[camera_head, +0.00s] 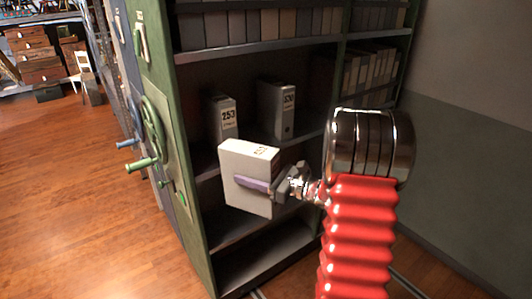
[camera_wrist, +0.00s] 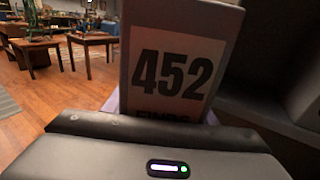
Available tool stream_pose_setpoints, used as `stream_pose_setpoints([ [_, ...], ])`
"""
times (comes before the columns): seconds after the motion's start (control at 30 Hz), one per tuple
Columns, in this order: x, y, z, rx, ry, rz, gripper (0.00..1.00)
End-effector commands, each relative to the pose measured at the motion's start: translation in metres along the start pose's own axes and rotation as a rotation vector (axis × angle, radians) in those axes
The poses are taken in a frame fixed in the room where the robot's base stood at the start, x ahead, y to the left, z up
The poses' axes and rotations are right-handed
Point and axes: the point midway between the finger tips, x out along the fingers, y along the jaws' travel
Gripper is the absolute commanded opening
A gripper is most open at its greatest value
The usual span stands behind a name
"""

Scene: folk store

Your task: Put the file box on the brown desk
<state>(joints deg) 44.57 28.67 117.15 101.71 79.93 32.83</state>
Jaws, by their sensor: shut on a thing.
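The file box (camera_head: 262,155) is a pale box held in front of the shelves by my gripper (camera_head: 250,185). A gripper finger lies across its side, and the box is slightly tilted in the head view. In the wrist view the file box (camera_wrist: 175,22) fills the top middle, with a "452" label facing the camera; the label's lower line is partly hidden by the gripper body. Brown wooden tables (camera_wrist: 92,39) stand far off at the upper left of the wrist view. I cannot tell which of them is the brown desk.
Green-framed shelving (camera_head: 190,150) stands close behind the box. File box 253 (camera_head: 221,118) and another file box (camera_head: 277,110) stand on its shelf. A green handwheel (camera_head: 154,135) sticks out from its end panel. Wooden floor (camera_head: 70,190) is open at the left. A white chair (camera_head: 84,65) stands far back.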

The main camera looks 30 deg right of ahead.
Motion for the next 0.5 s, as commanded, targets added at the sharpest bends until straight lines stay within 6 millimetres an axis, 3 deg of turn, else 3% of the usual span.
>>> stream_pose_setpoints([
  [0.5, 0.054, 0.105, -0.105, 0.005, -0.021, 0.251, 0.0],
])
